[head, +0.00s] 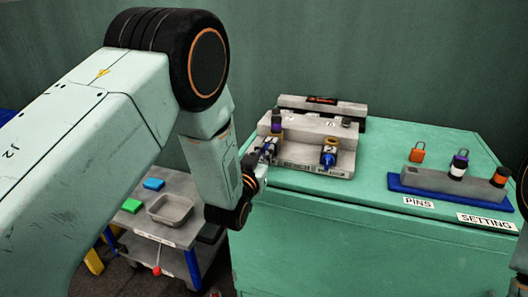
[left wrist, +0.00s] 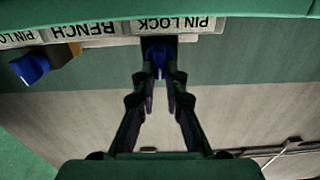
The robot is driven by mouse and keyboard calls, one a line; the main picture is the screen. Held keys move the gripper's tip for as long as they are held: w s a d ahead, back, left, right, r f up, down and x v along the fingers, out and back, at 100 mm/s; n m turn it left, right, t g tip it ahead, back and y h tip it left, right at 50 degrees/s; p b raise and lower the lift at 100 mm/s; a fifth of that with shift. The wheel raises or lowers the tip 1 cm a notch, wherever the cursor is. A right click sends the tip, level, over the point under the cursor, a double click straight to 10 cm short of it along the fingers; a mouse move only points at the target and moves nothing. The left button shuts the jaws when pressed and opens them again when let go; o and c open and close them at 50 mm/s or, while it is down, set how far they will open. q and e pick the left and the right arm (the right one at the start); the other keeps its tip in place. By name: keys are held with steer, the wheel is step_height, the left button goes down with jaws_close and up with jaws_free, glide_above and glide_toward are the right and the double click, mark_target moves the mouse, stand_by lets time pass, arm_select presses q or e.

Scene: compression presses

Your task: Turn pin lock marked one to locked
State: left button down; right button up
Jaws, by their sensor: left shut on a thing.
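A grey press bench block (head: 300,165) stands on the green cabinet top, with blue pin lock knobs at its front. My left gripper (head: 262,163) is at the left end of the block, by the left blue knob. In the left wrist view my left gripper (left wrist: 158,84) has its fingers shut on a blue knob (left wrist: 157,55) beneath a "PIN LOCK" label (left wrist: 173,24). The other blue knob (head: 328,160) sits free at the right; a blue knob also shows in the left wrist view (left wrist: 30,67). The numbers on the locks are too small to read.
A blue-based grey rack (head: 430,180) with orange, purple and dark pieces stands right on the cabinet, behind "PINS" and "SETTING" labels. A lower cart with a grey bin (head: 170,209) and blue and green blocks stands left. The cabinet top between block and rack is clear.

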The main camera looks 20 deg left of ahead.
arm_select(q)
steer(key=shift+w+r, duration=0.15)
steer(key=shift+r, duration=0.1)
steer(key=m, duration=0.4)
steer(key=shift+d, duration=0.2)
steer(key=m, duration=0.4)
steer(key=shift+d+f+m, duration=0.15)
steer(key=shift+d+m, duration=0.05)
steer(key=shift+m, duration=0.2)
steer(key=m, duration=0.4)
steer(key=shift+d+f, duration=0.15)
steer(key=shift+f, duration=0.05)
steer(key=m, duration=0.4)
steer(key=shift+f+m, duration=0.15)
steer(key=shift+m, duration=0.15)
steer(key=shift+m+b, duration=0.3)
steer(key=c, duration=1.4)
jaws_free()
steer(key=shift+w+f, duration=0.15)
